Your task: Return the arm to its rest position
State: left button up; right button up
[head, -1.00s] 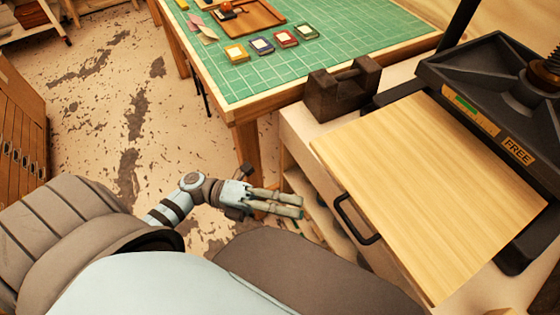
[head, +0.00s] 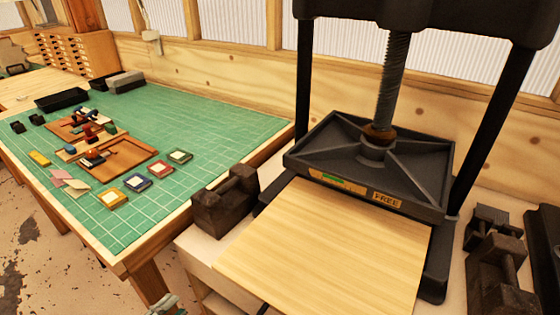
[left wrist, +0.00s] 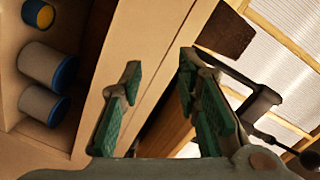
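My left gripper (head: 165,304) shows only as a small part at the bottom edge of the head view, beside the press bench. In the left wrist view its two green-padded fingers (left wrist: 158,95) are spread apart. No object shows held between them; a pale bench edge and a wooden surface lie beyond. My right gripper is in neither view.
A press (head: 370,165) with a pale wooden board (head: 330,245) stands right of a green-matted table (head: 215,130). A dark weight (head: 225,205) sits near the board's left edge. White, blue-rimmed cylinders (left wrist: 40,63) stand in a shelf compartment.

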pick_arm(q)
jog(key=s+a+f+n+g+y, duration=0.25)
jog(key=s+f+n, duration=0.2)
jog(key=f, duration=0.35)
jog(key=s+a+f+n+g+y, duration=0.2)
jog(key=s+a+f+n+y, duration=0.25)
jog(key=f, duration=0.35)
jog(key=s+a+f+n+g+y, duration=0.3)
jog(key=s+f+n, duration=0.15)
jog(key=f, duration=0.35)
jog(key=s+d+f+n+g, duration=0.2)
jog(key=s+d+f+g, duration=0.1)
jog(key=s, duration=0.7)
jog(key=s+d+f+n+g+h, duration=0.1)
jog(key=s+d+f, duration=0.4)
jog(key=s, duration=0.5)
jog(key=shift+d+f+n+g, duration=0.4)
jog(key=shift+d+n+g, duration=0.25)
jog(key=shift+d+g, duration=0.55)
